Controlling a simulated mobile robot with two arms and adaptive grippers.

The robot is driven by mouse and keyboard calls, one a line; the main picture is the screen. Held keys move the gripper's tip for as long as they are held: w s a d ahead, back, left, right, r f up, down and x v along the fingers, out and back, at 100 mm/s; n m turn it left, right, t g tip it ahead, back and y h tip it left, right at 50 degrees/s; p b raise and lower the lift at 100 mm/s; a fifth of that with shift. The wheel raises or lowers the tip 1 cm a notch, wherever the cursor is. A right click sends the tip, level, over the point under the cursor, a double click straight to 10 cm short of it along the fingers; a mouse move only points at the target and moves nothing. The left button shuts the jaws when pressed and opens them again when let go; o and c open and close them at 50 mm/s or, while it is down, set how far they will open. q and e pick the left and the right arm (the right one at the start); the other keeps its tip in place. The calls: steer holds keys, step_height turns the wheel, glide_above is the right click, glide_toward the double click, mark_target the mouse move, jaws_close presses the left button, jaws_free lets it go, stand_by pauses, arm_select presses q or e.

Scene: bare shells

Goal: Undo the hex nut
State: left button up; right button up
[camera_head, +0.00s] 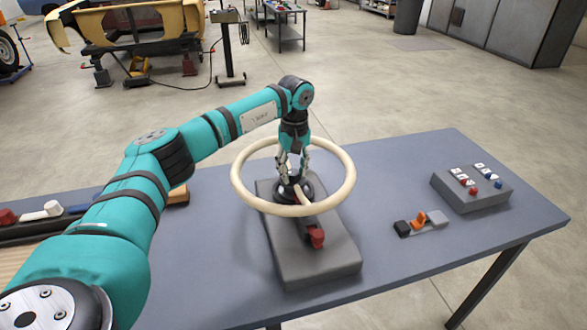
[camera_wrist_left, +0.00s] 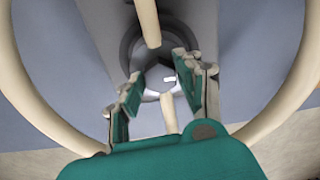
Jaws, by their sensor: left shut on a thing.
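A cream steering wheel (camera_head: 348,189) sits level over a grey block (camera_head: 310,264) on the table. In the left wrist view its rim (camera_wrist_left: 300,85) and two spokes (camera_wrist_left: 147,20) surround a dark round hub (camera_wrist_left: 130,45). A shiny silver hex nut (camera_wrist_left: 160,80) shows at the centre of the hub. My left gripper (camera_head: 293,180) points down inside the wheel at the hub. In the left wrist view its two fingers (camera_wrist_left: 158,85) stand on either side of the nut and are shut on it. The nut is hidden in the head view. My right gripper is not in view.
A red piece (camera_head: 317,237) sits at the front of the block. A small switch strip (camera_head: 421,223) and a grey button box (camera_head: 471,188) stand to the right. A dark rack (camera_head: 40,228) with tools lies at left. The tabletop (camera_head: 400,268) right of the block is mostly clear.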

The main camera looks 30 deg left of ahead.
mark_target(294, 172)
arm_select(q)
steer(key=shift+r+n, duration=0.1)
steer(key=shift+n, duration=0.5)
steer(key=o, duration=1.2)
steer(key=shift+c, duration=0.2)
steer(key=shift+r, duration=0.15)
step_height(294, 172, up, 12)
steer(key=shift+f, duration=0.3)
